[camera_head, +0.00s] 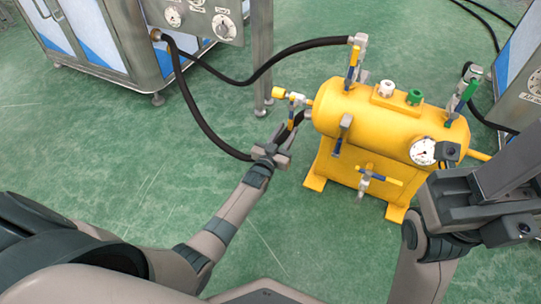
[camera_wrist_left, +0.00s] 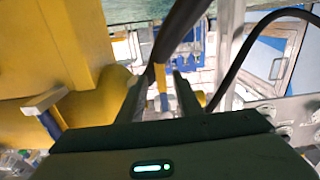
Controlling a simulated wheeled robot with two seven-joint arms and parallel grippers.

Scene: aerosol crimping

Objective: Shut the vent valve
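A yellow tank (camera_head: 375,115) carries several lever valves, and I see no label marking the vent valve. One valve (camera_head: 296,98) with a yellow-and-blue lever sits on its left end. My left gripper (camera_head: 283,140) is just below that valve. In the left wrist view, its fingers (camera_wrist_left: 160,98) are apart, with a yellow lever end (camera_wrist_left: 161,86) showing between them. I cannot tell whether they touch it. My right gripper (camera_head: 462,155) is by the tank's right front; its fingers are not clear.
Other valves are at the top left (camera_head: 354,65), front (camera_head: 343,130), bottom (camera_head: 368,180) and right (camera_head: 462,95) of the tank. A black hose (camera_head: 205,125) runs behind my left gripper from the steel cabinet (camera_head: 110,40). Green floor is clear at left.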

